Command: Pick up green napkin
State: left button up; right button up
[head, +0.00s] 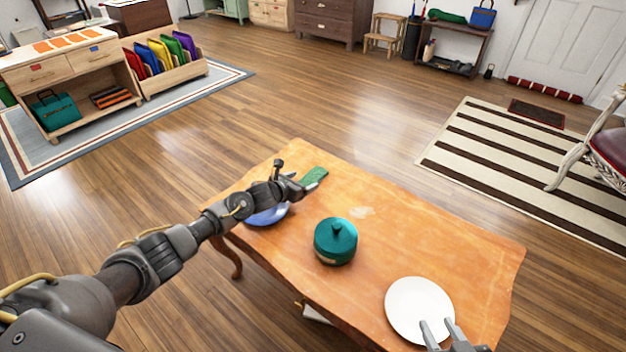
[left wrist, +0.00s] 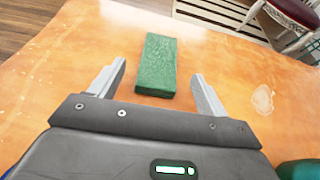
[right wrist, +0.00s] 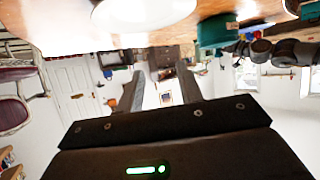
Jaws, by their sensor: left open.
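The green napkin (left wrist: 157,66) is a folded, textured rectangle lying on the wooden table (head: 430,240). In the head view the napkin (head: 313,175) is at the table's far left end, partly hidden by my left gripper (head: 302,186). In the left wrist view the open jaws of my left gripper (left wrist: 157,85) stand on either side of the napkin's near end, with space on both sides; I cannot tell the height gap. My right gripper (head: 438,330) is at the lower right of the head view, by the white plate; its fingers (right wrist: 160,85) are apart and empty.
A blue plate or bowl (head: 266,215) is under my left forearm. A teal lidded pot (head: 336,242) stands mid-table, and a white plate (head: 418,305) lies at the near right. The table between napkin and far right edge is mostly clear.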

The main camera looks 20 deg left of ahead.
aim_at(313, 176)
pick_arm(q)
jog(key=b+x, duration=0.2)
jog(key=x, duration=0.3)
jog(key=shift+w, duration=0.2)
jog(key=c, duration=1.1)
pick_arm(e)
jog(key=a+r+n+t+y, duration=0.1)
jog(key=a+r+t+y, duration=0.3)
jog(key=r, duration=0.3)
jog(key=shift+w+a+r+n+t, duration=0.3)
jog(key=shift+a+r, duration=0.1)
jog(key=shift+a, duration=0.1)
pick_arm(q)
jog(key=shift+o, duration=0.2)
